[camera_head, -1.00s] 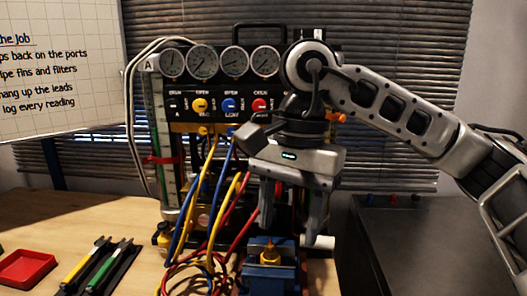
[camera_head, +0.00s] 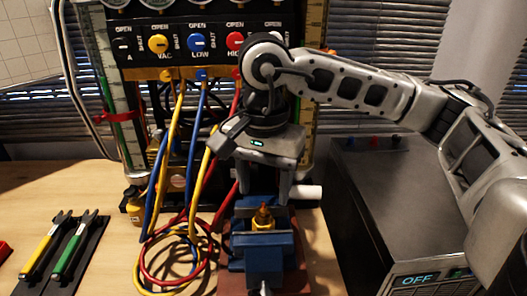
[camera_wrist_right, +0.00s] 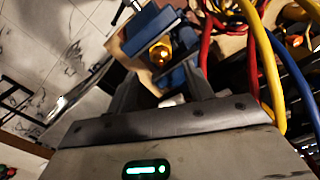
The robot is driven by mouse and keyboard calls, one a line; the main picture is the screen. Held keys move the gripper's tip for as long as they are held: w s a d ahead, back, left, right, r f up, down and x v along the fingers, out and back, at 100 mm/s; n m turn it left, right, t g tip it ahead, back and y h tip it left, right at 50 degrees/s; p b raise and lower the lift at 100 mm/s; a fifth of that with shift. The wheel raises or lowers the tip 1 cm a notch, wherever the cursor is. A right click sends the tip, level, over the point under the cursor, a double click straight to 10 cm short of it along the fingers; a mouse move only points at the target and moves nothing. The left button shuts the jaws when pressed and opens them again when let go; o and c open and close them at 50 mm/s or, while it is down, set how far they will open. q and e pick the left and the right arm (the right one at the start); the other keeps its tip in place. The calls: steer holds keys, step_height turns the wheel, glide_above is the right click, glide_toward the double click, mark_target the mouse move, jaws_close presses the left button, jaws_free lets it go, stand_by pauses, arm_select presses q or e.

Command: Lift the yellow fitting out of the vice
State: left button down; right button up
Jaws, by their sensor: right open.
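The yellow fitting (camera_head: 263,217) stands upright in the blue vice (camera_head: 262,262), between its jaws, with its tip above them. In the right wrist view the fitting (camera_wrist_right: 160,54) shows beyond the fingers, with the blue vice (camera_wrist_right: 150,27) around it. My right gripper (camera_head: 263,198) is open and empty, pointing down. In the head view its fingers appear just above and behind the fitting, one to each side; they do not visibly touch it. The right gripper's fingers also show in the wrist view (camera_wrist_right: 165,85). My left gripper is in neither view.
Yellow, blue and red hoses (camera_head: 190,250) loop on the bench left of the vice. The gauge panel (camera_head: 190,42) stands behind. A dark box (camera_head: 390,215) with an OFF display is at the right. Two tools (camera_head: 65,245) lie on a dark mat at the left.

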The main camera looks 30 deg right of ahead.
mark_target(263, 204)
step_height(263, 204, down, 4)
steer(key=shift+r, duration=0.1)
steer(key=shift+f, duration=0.5)
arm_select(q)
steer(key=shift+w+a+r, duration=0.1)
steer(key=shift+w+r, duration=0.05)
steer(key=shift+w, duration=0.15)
arm_select(e)
jaws_close()
steer(key=c, duration=1)
jaws_free()
jaws_close()
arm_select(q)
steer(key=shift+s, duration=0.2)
arm_select(e)
steer(key=shift+w, duration=0.1)
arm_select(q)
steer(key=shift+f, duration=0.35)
arm_select(e)
steer(key=shift+w+d+r, duration=0.15)
steer(key=shift+w+d, duration=0.05)
steer(key=shift+w, duration=0.1)
